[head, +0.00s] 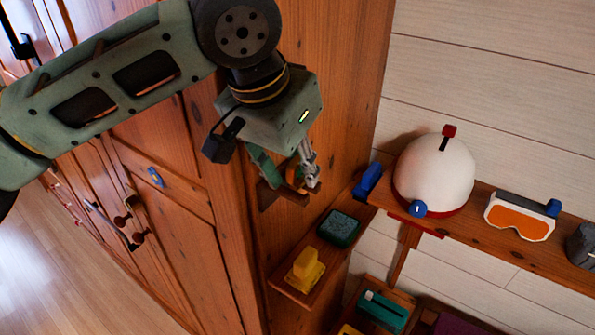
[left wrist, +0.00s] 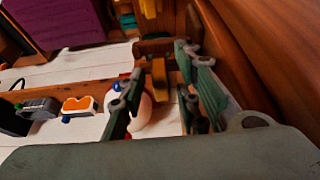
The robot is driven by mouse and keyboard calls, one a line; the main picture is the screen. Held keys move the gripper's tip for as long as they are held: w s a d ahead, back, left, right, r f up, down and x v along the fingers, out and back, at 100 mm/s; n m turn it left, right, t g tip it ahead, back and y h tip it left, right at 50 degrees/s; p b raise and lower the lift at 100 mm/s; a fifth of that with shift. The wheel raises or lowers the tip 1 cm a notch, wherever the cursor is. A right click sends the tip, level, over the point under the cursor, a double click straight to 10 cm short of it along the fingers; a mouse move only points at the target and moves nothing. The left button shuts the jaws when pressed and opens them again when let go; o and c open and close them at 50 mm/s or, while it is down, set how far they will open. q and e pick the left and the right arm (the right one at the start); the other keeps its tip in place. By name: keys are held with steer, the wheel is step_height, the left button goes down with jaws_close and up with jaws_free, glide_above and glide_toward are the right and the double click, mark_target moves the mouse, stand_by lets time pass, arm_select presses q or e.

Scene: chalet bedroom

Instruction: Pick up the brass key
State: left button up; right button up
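My left gripper (head: 288,182) is beside the wardrobe's side panel, fingers pointing down. In the left wrist view its two fingers (left wrist: 160,68) stand apart with a gap between them, so it is open. A small wooden bracket (head: 268,196) on the panel is just below and behind the fingers. A small orange-brown piece (head: 294,176) shows between the fingers in the head view; it may be the brass key, but it is partly hidden and I cannot tell. A narrow golden-brown piece (left wrist: 159,76) shows between the fingers in the left wrist view. My right gripper is out of view.
The wooden wardrobe (head: 228,200) stands close to the gripper. Below right, a small shelf (head: 310,287) holds a yellow object (head: 305,268) and a dark green box (head: 339,228). A wall shelf (head: 480,238) holds a white helmet (head: 432,175) and orange goggles (head: 519,218).

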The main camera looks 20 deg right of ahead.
arm_select(q)
steer(key=shift+w, duration=0.15)
jaws_close()
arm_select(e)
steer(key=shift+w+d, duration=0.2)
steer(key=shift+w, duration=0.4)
arm_select(q)
steer(key=shift+r, duration=0.1)
steer(key=shift+r+b, duration=0.5)
steer(key=shift+r, duration=0.05)
step_height(320, 180, up, 2)
steer(key=shift+r+b, duration=0.25)
steer(key=shift+b, duration=0.45)
steer(key=s+a+r+b, duration=0.3)
steer(key=s+r, duration=0.4)
steer(key=s, duration=0.4)
steer(key=shift+a+b, duration=0.4)
steer(key=shift+b, duration=0.5)
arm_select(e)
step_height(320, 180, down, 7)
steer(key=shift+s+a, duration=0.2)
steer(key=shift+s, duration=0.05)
